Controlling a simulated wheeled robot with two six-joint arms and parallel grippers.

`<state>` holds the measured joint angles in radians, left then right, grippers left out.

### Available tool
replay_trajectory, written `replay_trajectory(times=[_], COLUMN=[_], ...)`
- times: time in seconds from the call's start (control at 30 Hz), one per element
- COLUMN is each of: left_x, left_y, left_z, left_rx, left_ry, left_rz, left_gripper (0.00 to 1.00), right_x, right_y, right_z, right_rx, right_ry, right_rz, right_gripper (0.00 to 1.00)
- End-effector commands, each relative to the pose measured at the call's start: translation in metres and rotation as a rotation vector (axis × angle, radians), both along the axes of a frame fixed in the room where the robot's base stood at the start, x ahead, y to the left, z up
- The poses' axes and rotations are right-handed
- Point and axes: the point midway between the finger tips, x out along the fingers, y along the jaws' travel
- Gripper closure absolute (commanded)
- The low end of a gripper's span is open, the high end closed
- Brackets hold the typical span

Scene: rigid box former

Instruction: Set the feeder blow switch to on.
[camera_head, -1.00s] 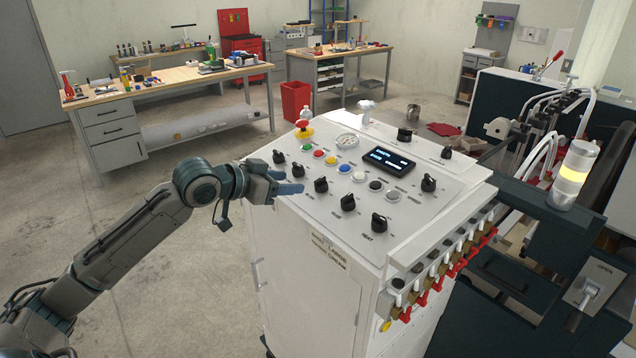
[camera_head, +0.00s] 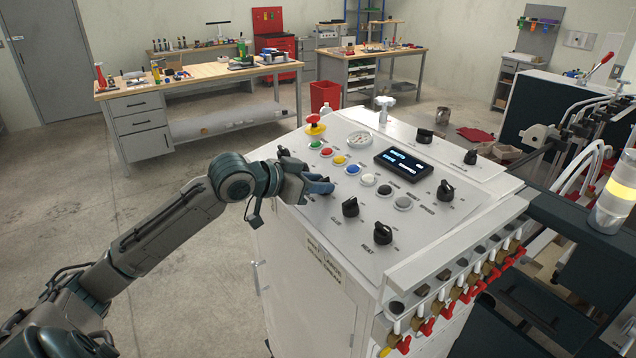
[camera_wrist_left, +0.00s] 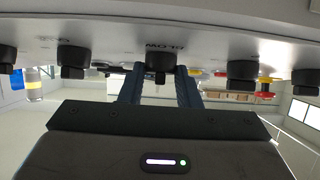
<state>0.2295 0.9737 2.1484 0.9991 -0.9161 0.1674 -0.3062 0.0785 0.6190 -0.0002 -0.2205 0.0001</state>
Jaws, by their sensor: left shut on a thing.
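The control panel (camera_head: 408,220) is a sloped white top with a row of black rotary knobs. In the left wrist view, the black blow switch (camera_wrist_left: 161,60), with its label beside it, sits between the two blue fingers of my left gripper (camera_wrist_left: 160,80). The gripper is shut on this knob. In the head view, my left gripper (camera_head: 318,186) reaches in from the left over the knob row and hides the blow switch, so I cannot tell its setting. My right gripper is not in view.
Neighbouring knobs stand close on both sides, including the glue knob (camera_head: 350,207) and the heat knob (camera_head: 383,233). Coloured buttons (camera_head: 339,160) and a display (camera_head: 403,161) lie behind the row. Red-handled valves (camera_head: 427,327) line the panel's right edge.

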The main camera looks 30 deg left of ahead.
Motion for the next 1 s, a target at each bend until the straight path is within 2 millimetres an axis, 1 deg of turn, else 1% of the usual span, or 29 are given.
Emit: replay_trajectory(times=[0.03,0.1,0.27,0.47,0.67,1.0], left_x=[0.0,0.0,0.0,0.0,0.002,0.005], left_y=[0.0,0.0,0.0,0.001,0.003,0.005], left_z=[0.0,0.0,-0.001,-0.001,-0.002,-0.002], left_rx=[-0.001,-0.001,0.001,0.01,0.032,0.09], left_ry=[0.0,0.0,0.001,-0.004,-0.013,-0.043], left_rz=[-0.001,-0.001,-0.004,-0.053,-0.171,-0.477], left_gripper=[0.82,0.93,0.93,0.93,0.93,0.93], right_x=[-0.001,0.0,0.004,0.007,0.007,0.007], right_y=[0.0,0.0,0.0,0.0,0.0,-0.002], right_z=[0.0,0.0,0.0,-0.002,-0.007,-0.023], right_rx=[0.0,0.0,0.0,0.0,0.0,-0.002], right_ry=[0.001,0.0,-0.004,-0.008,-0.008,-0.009], right_rz=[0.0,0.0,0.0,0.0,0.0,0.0], right_gripper=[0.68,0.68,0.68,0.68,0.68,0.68])
